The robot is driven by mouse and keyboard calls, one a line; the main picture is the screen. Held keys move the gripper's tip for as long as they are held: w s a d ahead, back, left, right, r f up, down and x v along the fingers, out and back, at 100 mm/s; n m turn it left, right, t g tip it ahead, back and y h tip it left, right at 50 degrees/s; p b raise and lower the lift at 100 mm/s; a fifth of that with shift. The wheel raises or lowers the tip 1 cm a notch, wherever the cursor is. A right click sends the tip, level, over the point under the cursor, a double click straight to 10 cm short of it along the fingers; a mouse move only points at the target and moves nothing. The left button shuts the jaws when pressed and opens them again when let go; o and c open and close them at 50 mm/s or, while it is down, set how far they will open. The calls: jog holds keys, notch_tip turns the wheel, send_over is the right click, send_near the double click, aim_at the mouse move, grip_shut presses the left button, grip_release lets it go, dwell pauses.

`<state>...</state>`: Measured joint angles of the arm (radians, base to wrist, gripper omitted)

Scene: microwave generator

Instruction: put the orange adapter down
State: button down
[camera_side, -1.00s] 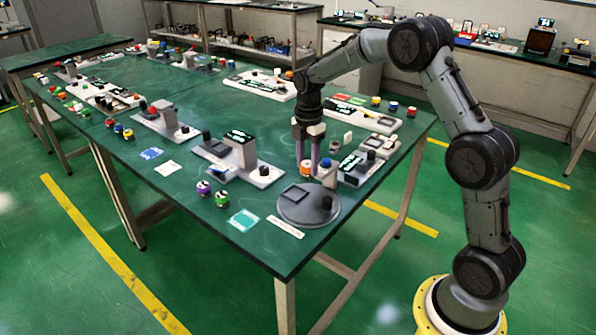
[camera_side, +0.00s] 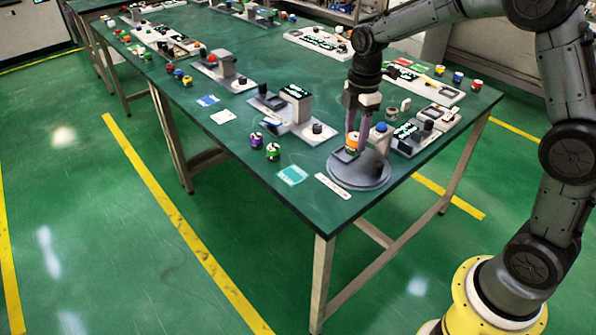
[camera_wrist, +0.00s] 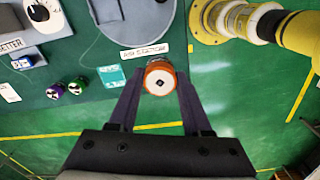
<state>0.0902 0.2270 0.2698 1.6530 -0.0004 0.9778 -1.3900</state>
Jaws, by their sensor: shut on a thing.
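The orange adapter (camera_side: 352,141) is held between the fingertips of my gripper (camera_side: 353,137), which points down. In the side view it shows over the left part of a round grey station (camera_side: 365,181) near the table corner. I cannot tell whether it touches the station. In the wrist view the adapter (camera_wrist: 159,79) shows a white face with a dark centre and an orange rim, between the two dark fingers of my gripper (camera_wrist: 159,88). Part of the round station (camera_wrist: 122,27) shows at the top there.
A purple adapter (camera_side: 256,140) and a green adapter (camera_side: 273,152) stand left of the station. A teal card (camera_side: 292,175) and a white label (camera_side: 332,187) lie in front. A grey device (camera_side: 412,138) stands close on the right. The table edge is near.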

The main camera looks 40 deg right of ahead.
jog(key=w+a+f+n, duration=0.1)
jog(key=a, duration=0.4)
jog(key=w+f, duration=0.3)
jog(key=w, duration=0.1)
jog(key=w+f, duration=0.2)
jog(key=w, duration=0.2)
jog(key=w+a+f, duration=0.1)
jog(key=w+f, duration=0.2)
jog(key=w, duration=0.2)
jog(key=shift+a+f, duration=0.1)
jog(key=shift+f, duration=0.25)
jog(key=shift+w+f, duration=0.45)
jog(key=shift+f, duration=0.15)
jog(key=shift+w+f, duration=0.1)
jog(key=shift+f, duration=1.45)
jog(key=shift+f, duration=0.1)
jog(key=shift+c, duration=1.7)
grip_release()
